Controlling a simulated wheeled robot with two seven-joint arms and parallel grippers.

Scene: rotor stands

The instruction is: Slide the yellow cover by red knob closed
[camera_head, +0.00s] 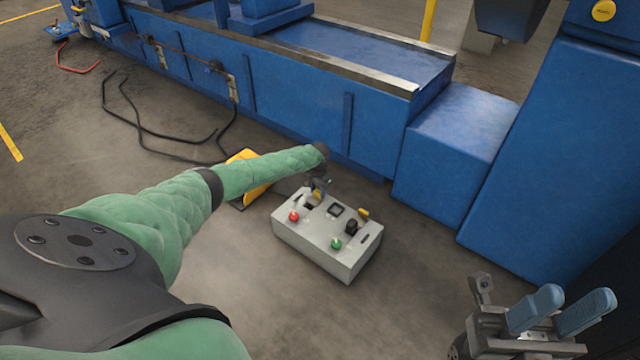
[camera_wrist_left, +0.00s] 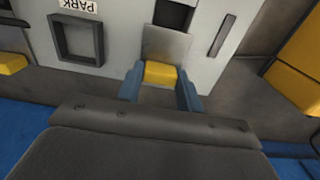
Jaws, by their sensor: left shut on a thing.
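The grey control box (camera_head: 318,240) stands on the floor, with a red knob (camera_head: 294,216) at its left end and a green knob (camera_head: 337,243) near the front. The yellow cover by the red knob has a yellow tab (camera_wrist_left: 161,73) on a grey metal plate (camera_wrist_left: 166,46). A dark opening (camera_wrist_left: 172,14) shows beyond the plate. My left gripper (camera_wrist_left: 160,80) is shut on the yellow tab, one blue finger on each side. In the head view, my left gripper (camera_head: 319,188) partly hides this cover. My right gripper (camera_head: 576,296) is open and empty at the lower right.
A second yellow tab (camera_head: 363,213) sits at the box's right side. A square frame (camera_wrist_left: 77,40) lies beside the PARK label (camera_wrist_left: 78,5). A yellow object (camera_head: 246,180) stands on the floor behind my left arm. The blue machine (camera_head: 300,95) is beyond the box.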

